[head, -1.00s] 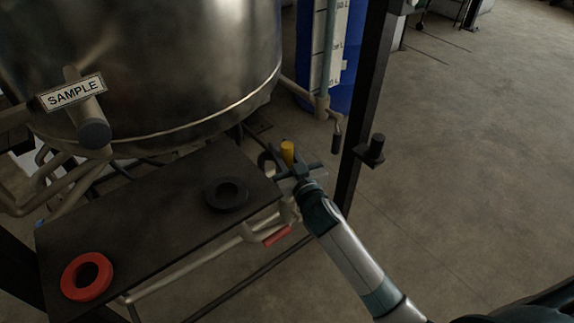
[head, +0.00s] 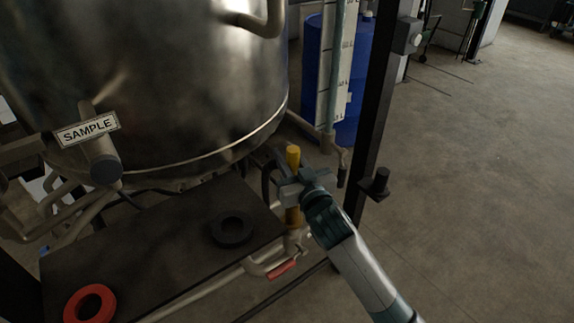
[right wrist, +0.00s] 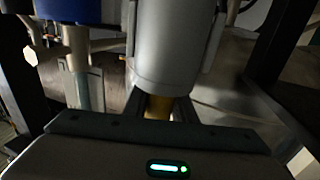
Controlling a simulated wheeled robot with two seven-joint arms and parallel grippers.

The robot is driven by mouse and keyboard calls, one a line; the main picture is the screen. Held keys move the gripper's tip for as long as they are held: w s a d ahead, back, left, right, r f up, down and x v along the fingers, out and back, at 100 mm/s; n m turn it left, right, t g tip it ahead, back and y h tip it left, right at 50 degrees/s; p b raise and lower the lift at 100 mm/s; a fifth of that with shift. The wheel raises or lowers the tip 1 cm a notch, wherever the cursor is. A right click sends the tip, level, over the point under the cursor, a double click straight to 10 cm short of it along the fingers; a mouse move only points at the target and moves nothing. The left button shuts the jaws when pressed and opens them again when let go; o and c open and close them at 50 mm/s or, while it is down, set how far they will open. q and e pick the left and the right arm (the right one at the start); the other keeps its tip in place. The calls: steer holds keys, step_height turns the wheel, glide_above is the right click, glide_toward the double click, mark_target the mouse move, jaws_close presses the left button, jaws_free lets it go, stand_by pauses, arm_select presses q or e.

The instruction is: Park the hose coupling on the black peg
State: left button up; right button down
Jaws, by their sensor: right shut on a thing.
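The hose coupling (head: 293,157) shows as a yellow-orange upright cylinder at the middle of the head view. My right gripper (head: 291,188) is shut around it, beside the dark plate's right end. A yellow-brown upright section continues below the fingers, down to the valve pipe; I cannot tell whether it touches the pipe. In the right wrist view a yellow part (right wrist: 157,107) shows between the fingers, with a large grey cylinder beyond it. The black peg (head: 378,184) sticks out from the dark post, right of the gripper and apart from it. My left gripper is not in view.
The steel tank (head: 150,70) with a SAMPLE sign stands at left. A dark plate (head: 150,245) carries a black ring (head: 233,230) and a red ring (head: 90,303). A red valve handle (head: 282,268) sits below the gripper. The dark post (head: 375,110) stands near; open floor lies right.

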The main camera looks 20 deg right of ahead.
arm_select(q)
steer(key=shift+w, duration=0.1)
arm_select(e)
steer(key=shift+r, duration=0.3)
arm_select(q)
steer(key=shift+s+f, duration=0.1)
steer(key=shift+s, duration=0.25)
